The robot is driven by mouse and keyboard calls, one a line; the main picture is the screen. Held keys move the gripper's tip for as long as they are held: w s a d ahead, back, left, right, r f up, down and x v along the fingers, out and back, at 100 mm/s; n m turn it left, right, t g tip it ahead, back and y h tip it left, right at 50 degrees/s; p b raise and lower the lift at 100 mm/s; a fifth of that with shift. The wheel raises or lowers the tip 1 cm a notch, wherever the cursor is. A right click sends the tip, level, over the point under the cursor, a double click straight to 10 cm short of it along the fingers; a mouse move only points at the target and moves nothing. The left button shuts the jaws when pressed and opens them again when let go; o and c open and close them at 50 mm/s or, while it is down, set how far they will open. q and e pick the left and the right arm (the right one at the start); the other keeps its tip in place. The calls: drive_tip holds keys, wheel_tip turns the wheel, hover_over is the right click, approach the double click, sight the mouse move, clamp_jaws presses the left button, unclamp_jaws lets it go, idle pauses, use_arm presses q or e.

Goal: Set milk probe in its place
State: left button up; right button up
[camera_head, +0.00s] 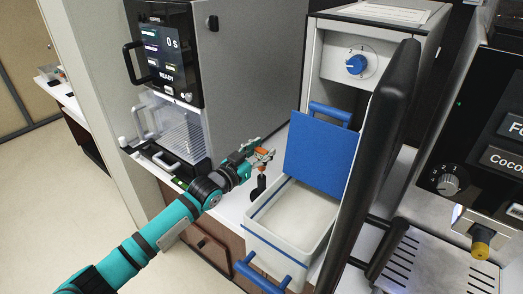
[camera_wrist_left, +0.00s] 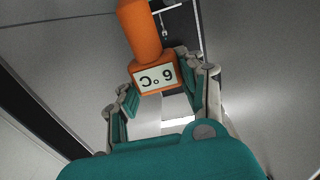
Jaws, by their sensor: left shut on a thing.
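The milk probe (camera_wrist_left: 141,32) is orange with a small display reading about 6 °C, upside down in the left wrist view. My left gripper (camera_wrist_left: 166,84) is shut on it, with a finger on each side of the display end. In the head view the left gripper (camera_head: 264,156) is above the counter, left of the blue lid, and a little orange of the probe (camera_head: 261,151) shows at its fingers. A small dark upright piece (camera_head: 258,187) is just below the gripper; I cannot tell whether it is the probe's holder. My right gripper is out of view.
A pale bin (camera_head: 258,219) with blue handles and a raised blue lid (camera_head: 318,158) stands right of the gripper. A machine with a blue knob (camera_head: 356,64) is behind it. A long dark slab (camera_head: 375,150) blocks the view at right. A machine with a screen (camera_head: 165,50) is at left.

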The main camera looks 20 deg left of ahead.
use_arm(q)
drive_tip(key=shift+f+b, duration=0.45)
drive_tip(key=shift+f, duration=0.4)
drive_tip(key=o, duration=1.2)
drive_tip(key=v, duration=1.2)
